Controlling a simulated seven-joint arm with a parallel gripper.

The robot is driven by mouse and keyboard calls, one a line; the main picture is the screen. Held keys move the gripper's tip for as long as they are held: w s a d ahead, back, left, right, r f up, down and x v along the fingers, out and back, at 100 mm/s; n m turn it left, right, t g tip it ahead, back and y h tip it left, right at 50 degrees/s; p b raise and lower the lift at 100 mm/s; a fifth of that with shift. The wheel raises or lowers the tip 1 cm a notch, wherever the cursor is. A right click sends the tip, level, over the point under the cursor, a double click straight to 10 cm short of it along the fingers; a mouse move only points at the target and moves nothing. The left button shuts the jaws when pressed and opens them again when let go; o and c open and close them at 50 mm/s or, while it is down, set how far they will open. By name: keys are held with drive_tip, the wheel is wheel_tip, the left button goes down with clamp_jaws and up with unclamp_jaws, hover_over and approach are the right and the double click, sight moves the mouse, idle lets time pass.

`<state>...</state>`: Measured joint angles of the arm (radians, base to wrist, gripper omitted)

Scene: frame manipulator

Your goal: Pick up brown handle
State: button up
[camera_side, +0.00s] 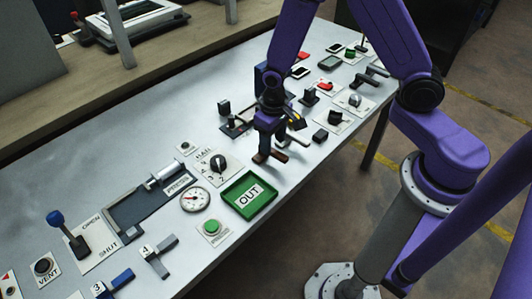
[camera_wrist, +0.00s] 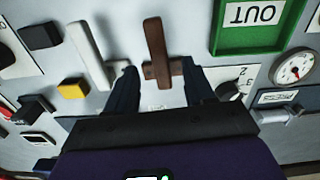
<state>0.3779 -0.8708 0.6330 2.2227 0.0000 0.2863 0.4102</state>
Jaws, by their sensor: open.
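The brown handle (camera_wrist: 157,48) is a T-shaped wooden-looking bar on the pale panel, in the upper middle of the wrist view. My gripper (camera_wrist: 160,78) is open, with one dark finger on each side of the handle's lower end. I see no clear contact between the fingers and the handle. In the side view my gripper (camera_side: 267,140) points down at the panel, and part of the brown handle (camera_side: 279,156) shows beside its fingertips. The rest of the handle is hidden there by the gripper.
A white handle (camera_wrist: 90,48) stands close to the left finger in the wrist view, with a yellow block (camera_wrist: 72,88) beyond it. The green OUT tray (camera_side: 235,206) and a black rotary knob (camera_side: 218,163) are nearby. Many other controls crowd the panel.

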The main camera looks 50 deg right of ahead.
sight(273, 150)
drive_tip(key=shift+f, duration=2.3)
clamp_jaws()
